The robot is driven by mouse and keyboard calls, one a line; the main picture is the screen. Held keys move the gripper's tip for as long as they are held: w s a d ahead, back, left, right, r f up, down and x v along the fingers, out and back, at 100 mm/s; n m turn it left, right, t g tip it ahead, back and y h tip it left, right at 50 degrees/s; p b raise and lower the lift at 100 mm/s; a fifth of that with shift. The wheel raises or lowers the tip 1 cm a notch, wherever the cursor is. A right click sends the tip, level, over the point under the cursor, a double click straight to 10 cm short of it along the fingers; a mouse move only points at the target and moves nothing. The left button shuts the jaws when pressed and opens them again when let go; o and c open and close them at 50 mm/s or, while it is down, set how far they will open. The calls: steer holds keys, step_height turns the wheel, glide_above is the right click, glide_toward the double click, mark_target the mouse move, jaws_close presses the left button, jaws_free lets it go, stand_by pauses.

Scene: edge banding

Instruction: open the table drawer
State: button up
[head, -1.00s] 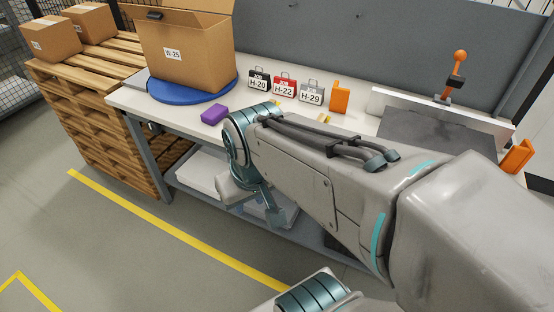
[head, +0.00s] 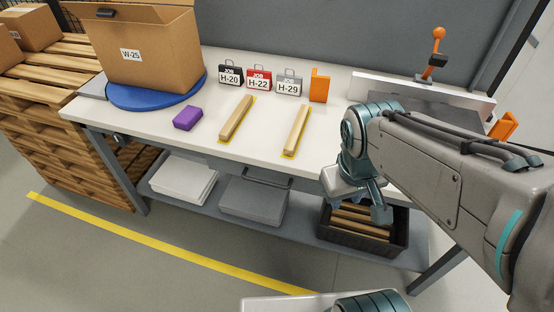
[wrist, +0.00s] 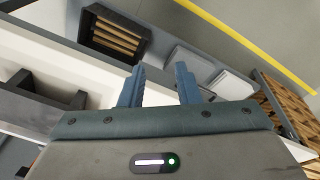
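The table (head: 290,148) has a white top, grey legs and a lower shelf. I cannot clearly make out a drawer front or its handle; part of the table's right front is hidden behind my arm. My gripper (head: 358,205) is at the table's front right, pointing down, in front of the dark bin on the shelf. In the wrist view my gripper (wrist: 160,72) shows two separated fingers with nothing between them. The pale table edge (wrist: 70,72) runs diagonally behind them.
The dark bin (head: 334,238) with wooden strips, a grey box with a handle (head: 250,200) and white stacked sheets (head: 183,180) are on the lower shelf. A purple block (head: 187,118) and two wooden strips lie on the top. The floor in front is clear.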

step_height(320, 180, down, 14)
steer(key=w+n+g+h+b, duration=0.25)
steer(key=n+h+b, duration=0.3)
steer(key=n, duration=0.55)
steer(key=m+t+b, duration=1.7)
steer(key=m+t, duration=0.3)
steer(key=m, duration=1.5)
glide_toward(265, 182)
steer(key=shift+g+h, duration=0.25)
steer(key=shift+h, duration=0.2)
steer(key=b+x, duration=0.1)
steer(key=x, duration=0.5)
steer(key=b+x, duration=0.1)
steer(key=x, duration=0.3)
steer(key=shift+w+a+f+b, duration=0.2)
steer(key=shift+w+a+b, duration=0.05)
steer(key=shift+b, duration=0.1)
jaws_close()
